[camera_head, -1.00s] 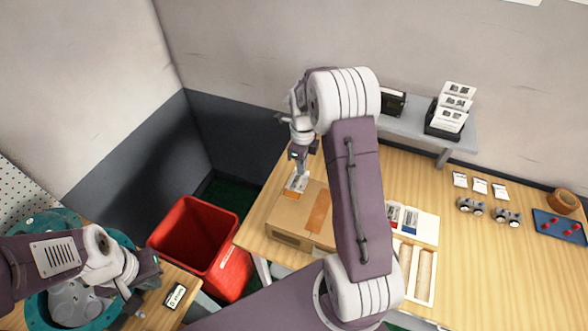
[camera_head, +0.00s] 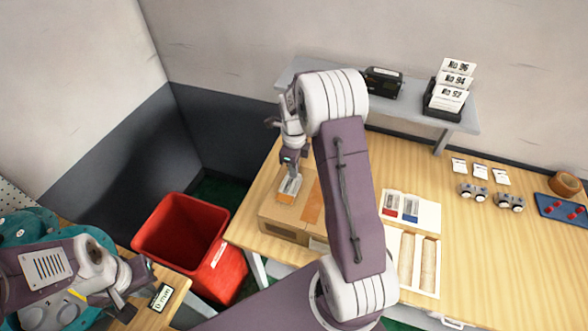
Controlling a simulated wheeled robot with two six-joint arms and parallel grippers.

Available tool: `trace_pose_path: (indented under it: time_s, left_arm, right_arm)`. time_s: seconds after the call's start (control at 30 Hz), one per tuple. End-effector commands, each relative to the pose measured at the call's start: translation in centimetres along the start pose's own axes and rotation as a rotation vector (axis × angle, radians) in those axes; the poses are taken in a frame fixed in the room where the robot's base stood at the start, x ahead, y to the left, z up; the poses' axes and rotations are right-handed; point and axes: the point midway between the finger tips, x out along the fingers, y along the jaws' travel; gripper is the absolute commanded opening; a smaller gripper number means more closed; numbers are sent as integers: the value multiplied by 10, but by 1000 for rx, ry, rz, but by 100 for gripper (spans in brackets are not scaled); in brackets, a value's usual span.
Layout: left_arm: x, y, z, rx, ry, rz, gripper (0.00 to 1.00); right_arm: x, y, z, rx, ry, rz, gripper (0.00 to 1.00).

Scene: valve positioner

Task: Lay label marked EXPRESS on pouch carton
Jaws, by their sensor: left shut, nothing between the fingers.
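The brown pouch carton (camera_head: 283,227) sits on the wooden bench in the middle, with an orange-brown strip across its top. A small white-grey label with an orange end (camera_head: 289,188) is at the carton's top left. Its print is too small to read, and I cannot tell whether it lies flat on the carton. My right gripper (camera_head: 291,170) points down right over this label. Its fingertips are too small to show whether they grip it. My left gripper (camera_head: 138,290) is shut and empty at the lower left, beside a small dark-framed sign (camera_head: 160,297).
My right arm hides part of the bench right of the carton. A red bin (camera_head: 188,247) stands left of the bench. A grey shelf (camera_head: 412,113) behind holds a dark device (camera_head: 383,82) and numbered cards (camera_head: 450,98). A white tray (camera_head: 417,262) with rolls lies to the right.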

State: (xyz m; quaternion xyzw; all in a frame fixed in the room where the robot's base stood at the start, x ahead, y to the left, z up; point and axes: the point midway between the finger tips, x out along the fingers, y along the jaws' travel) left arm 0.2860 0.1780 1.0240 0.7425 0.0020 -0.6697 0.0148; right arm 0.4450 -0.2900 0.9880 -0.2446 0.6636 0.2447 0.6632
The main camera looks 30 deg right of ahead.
Motion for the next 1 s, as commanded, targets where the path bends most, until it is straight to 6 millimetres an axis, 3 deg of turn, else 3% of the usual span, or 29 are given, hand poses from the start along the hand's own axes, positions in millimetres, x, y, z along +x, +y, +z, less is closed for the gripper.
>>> trace_pose_path:
  time_s: [1.0]
  left_arm:
    - [-5,0,-1,0,0,0,0]
  right_arm:
    - [-1,0,0,0,0,0,0]
